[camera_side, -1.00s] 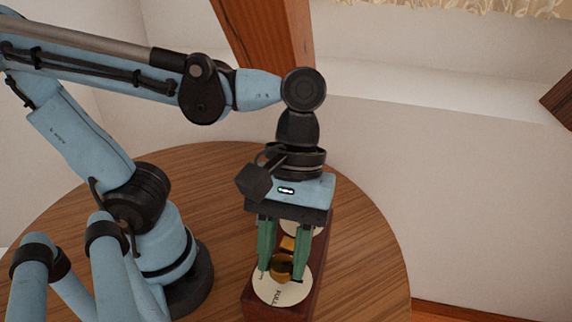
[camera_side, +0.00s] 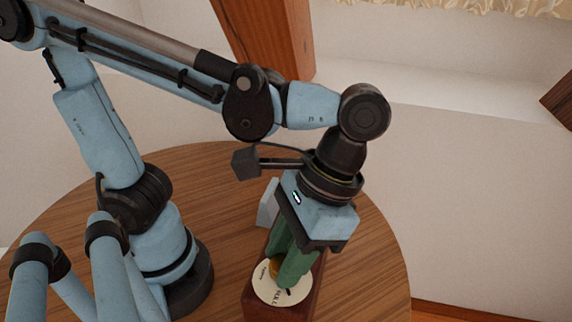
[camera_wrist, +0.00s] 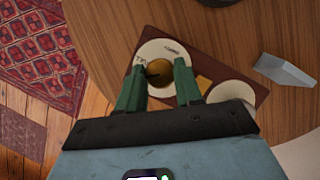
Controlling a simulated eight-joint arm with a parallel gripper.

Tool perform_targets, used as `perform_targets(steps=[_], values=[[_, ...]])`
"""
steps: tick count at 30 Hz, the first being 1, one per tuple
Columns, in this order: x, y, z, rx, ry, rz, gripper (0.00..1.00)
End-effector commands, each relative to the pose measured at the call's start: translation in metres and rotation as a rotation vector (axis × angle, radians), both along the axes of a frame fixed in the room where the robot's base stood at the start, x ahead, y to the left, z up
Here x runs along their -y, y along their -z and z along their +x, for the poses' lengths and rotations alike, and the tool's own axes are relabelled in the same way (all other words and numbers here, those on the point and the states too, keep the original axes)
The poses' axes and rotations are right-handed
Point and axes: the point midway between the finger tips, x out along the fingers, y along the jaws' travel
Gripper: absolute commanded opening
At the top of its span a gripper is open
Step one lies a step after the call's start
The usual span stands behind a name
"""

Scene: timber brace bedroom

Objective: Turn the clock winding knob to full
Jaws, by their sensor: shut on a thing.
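The clock is a low dark-red wooden box (camera_side: 316,282) with a round cream dial (camera_side: 267,294) on its front end; its lettering includes FULL. A round brass winding knob (camera_side: 272,268) stands at the dial's middle, partly hidden by a finger. In the wrist view the knob (camera_wrist: 158,72) sits between the two green fingers over the dial (camera_wrist: 163,48). My gripper (camera_side: 282,275) is shut on the knob, its body turned and leaning to the right above the box. The knob's exact pointing is hard to read.
The box stands on a round wooden table (camera_side: 375,265). A pale grey slab (camera_wrist: 286,70) stands on the table behind the box. A second cream disc (camera_wrist: 233,92) and a brass piece (camera_wrist: 204,84) are on the box. A timber brace (camera_side: 262,35) rises behind.

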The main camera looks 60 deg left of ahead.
Motion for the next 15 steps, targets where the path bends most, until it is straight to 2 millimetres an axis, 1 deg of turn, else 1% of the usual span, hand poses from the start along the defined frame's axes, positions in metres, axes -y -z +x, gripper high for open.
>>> perform_targets(steps=[6, 15], values=[[0.002, -0.0003, -0.0001, 0.001, 0.207, 0.0, 0.05], [0.003, -0.0003, -0.0008, 0.001, 0.443, 0.001, 0.05]])
